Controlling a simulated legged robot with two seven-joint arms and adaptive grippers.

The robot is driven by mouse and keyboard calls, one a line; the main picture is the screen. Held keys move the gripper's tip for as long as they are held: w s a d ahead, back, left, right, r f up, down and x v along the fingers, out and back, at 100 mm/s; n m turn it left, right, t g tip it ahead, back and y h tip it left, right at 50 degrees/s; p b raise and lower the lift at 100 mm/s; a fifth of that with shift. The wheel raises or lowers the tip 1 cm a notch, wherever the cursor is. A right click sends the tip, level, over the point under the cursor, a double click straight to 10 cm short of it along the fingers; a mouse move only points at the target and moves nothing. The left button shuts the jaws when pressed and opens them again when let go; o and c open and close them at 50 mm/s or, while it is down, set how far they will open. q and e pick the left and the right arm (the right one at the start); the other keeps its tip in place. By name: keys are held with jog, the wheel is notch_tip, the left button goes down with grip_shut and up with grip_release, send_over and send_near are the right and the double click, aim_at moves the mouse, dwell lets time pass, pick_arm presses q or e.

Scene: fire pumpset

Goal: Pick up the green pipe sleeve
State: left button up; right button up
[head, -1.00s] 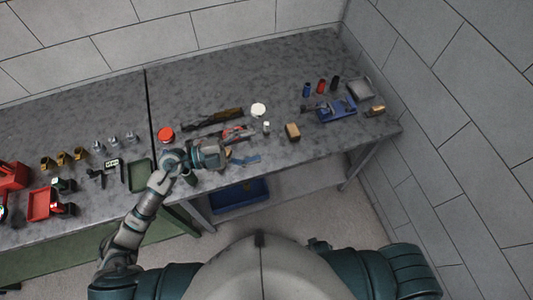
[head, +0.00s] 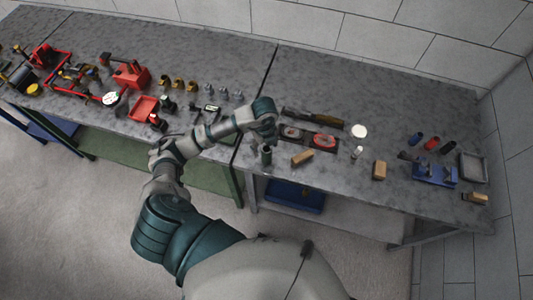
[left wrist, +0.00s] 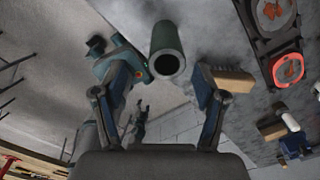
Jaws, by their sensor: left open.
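The green pipe sleeve (head: 266,155) stands near the front edge of the grey workbench, just below my left gripper (head: 268,135) in the head view. In the left wrist view the green sleeve (left wrist: 167,52) shows as a dark green tube with its round open end toward the camera. My left gripper (left wrist: 160,85) is open, its two fingers spread on either side of the sleeve's line with a gap to each. It holds nothing. My right gripper is in neither view.
A wooden block (head: 303,157) lies close beside the sleeve. A tray with a red ring (head: 323,142) and a brown-handled tool (head: 312,117) lie behind. A blue vise (head: 435,174) stands at right; red toolboxes (head: 131,74) stand at left.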

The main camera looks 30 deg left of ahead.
aim_at(266, 151)
pick_arm(q)
jog(key=f, duration=0.3)
jog(key=shift+d+f, duration=0.25)
jog(key=shift+d, duration=0.05)
jog(key=f, duration=0.2)
jog(key=f+p, duration=0.1)
jog(key=f, duration=0.2)
jog(key=shift+w+a+f, duration=0.3)
jog(key=shift+w+a, duration=0.1)
jog(key=shift+d, duration=0.15)
jog(key=shift+d, duration=0.1)
jog(key=c, duration=0.3)
jog(key=shift+r, duration=0.1)
grip_shut()
